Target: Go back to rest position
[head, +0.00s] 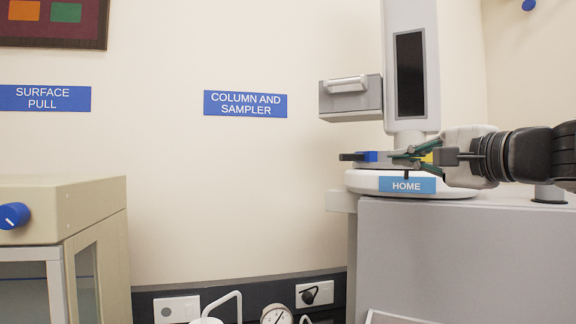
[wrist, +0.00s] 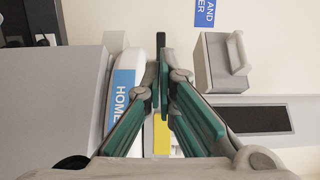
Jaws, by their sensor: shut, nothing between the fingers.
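My gripper (head: 398,157) reaches in from the right in the head view, level, in front of the grey and white column unit (head: 410,75). Its green-padded fingers are shut and empty; they also show closed together in the wrist view (wrist: 161,82). A blue sign reading HOME (head: 407,185) is on the unit's round white base, just below the fingers. The sign also shows at the left in the wrist view (wrist: 122,92). A dark-tipped arm with a blue block (head: 370,157) shows just left of the fingertips; I cannot tell whether they touch.
A grey box with a handle (head: 350,98) juts from the column above my gripper. The unit stands on a grey cabinet (head: 465,255). A beige cabinet with a blue knob (head: 14,215) is at the left. A pressure gauge (head: 277,315) is low between them.

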